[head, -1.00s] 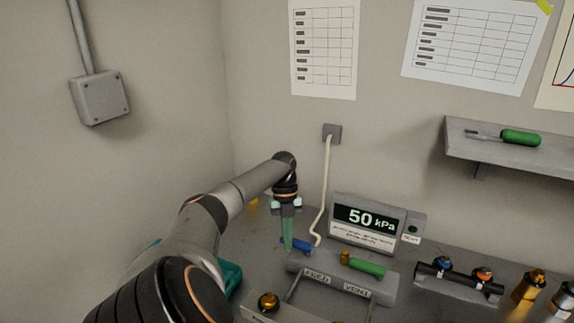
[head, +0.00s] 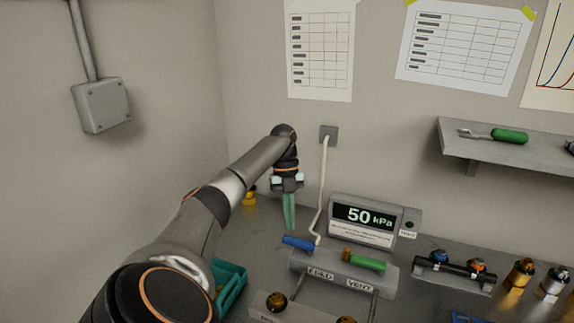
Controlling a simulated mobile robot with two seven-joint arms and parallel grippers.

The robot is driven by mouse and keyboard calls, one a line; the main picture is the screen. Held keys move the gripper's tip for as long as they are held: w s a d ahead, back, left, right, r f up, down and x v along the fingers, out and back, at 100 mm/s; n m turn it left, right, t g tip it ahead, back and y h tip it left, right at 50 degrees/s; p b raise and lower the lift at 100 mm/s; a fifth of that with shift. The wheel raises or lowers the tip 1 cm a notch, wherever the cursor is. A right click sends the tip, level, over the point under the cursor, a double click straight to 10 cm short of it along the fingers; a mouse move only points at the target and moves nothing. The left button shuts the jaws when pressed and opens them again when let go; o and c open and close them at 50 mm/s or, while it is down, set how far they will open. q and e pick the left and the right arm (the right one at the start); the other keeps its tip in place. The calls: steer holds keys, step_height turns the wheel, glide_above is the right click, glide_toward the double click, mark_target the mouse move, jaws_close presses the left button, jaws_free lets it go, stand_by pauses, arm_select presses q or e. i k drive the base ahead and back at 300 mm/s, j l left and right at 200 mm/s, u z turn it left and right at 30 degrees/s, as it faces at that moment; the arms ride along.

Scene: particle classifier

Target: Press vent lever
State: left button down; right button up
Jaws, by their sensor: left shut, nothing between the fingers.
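The vent lever (head: 368,262) is green and lies on the right of a grey valve block (head: 325,266), above the VENT label. A blue lever (head: 299,243) sits on the block's left, above the FEED label. My left gripper (head: 290,228) points down with its green fingers together and empty. In the picture its tips are just above and left of the blue lever, left of the vent lever and apart from it. My right gripper is not in view.
A display (head: 362,217) behind the block reads 50 kPa. A teal bin (head: 230,289) stands left, partly behind my left arm. A dark rack with blue and orange knobs (head: 455,273) and brass fittings (head: 520,273) stand right. A shelf (head: 500,147) juts from the wall.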

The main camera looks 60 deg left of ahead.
mark_target(380, 267)
steer(key=k+l, duration=0.15)
steer(key=l, duration=0.15)
steer(key=k+l, duration=0.15)
steer(key=l, duration=0.15)
steer(key=k+l, duration=0.15)
steer(key=l, duration=0.15)
steer(key=k+l, duration=0.1)
steer(key=l, duration=0.25)
